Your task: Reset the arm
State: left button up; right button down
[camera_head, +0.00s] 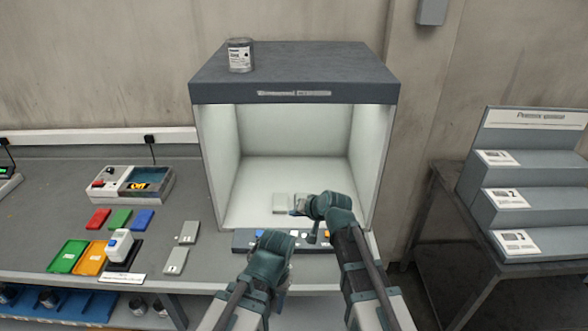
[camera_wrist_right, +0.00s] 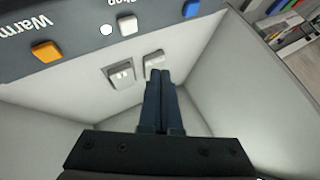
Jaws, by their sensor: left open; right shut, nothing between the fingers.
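My right gripper (camera_head: 296,205) reaches into the lit front of the grey viewing booth (camera_head: 293,80), low over its floor. In the right wrist view its fingers (camera_wrist_right: 160,100) are shut against each other with nothing between them. Their tips point at two pale grey plates, a left one (camera_wrist_right: 117,82) and a right one (camera_wrist_right: 152,58), on the booth floor. I cannot tell whether the tips touch the right plate. My left gripper (camera_head: 268,236) is open and empty, low in front of the booth near its button strip. Its fingers are hard to make out.
The button strip (camera_head: 243,241) runs along the booth's front edge; a can (camera_head: 240,56) stands on its roof. Coloured trays (camera_head: 68,257), small plates (camera_head: 187,232) and a grey box (camera_head: 131,184) lie on the bench at left. A stepped stand (camera_head: 515,170) is at right.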

jog(key=s+f+n+g, duration=0.1)
jog(key=s, duration=0.3)
jog(key=s+f+n+g+h, duration=0.1)
jog(key=s+f, duration=0.1)
jog(key=s, duration=0.2)
jog(key=s+f+n+g+h, duration=0.1)
jog(key=s+f+g, duration=0.1)
jog(key=s, duration=0.2)
jog(key=shift+s, duration=0.35)
jog(key=s+d+f+n+g+h, duration=0.1)
jog(key=s+d+n+g+h, duration=0.1)
jog(key=s, duration=1.1)
jog(key=d+g+h, duration=0.1)
jog(key=d+h, duration=0.1)
jog(key=d, duration=0.1)
jog(key=shift+d+f+n+g+h, duration=0.3)
jog(key=shift+g+h, duration=0.1)
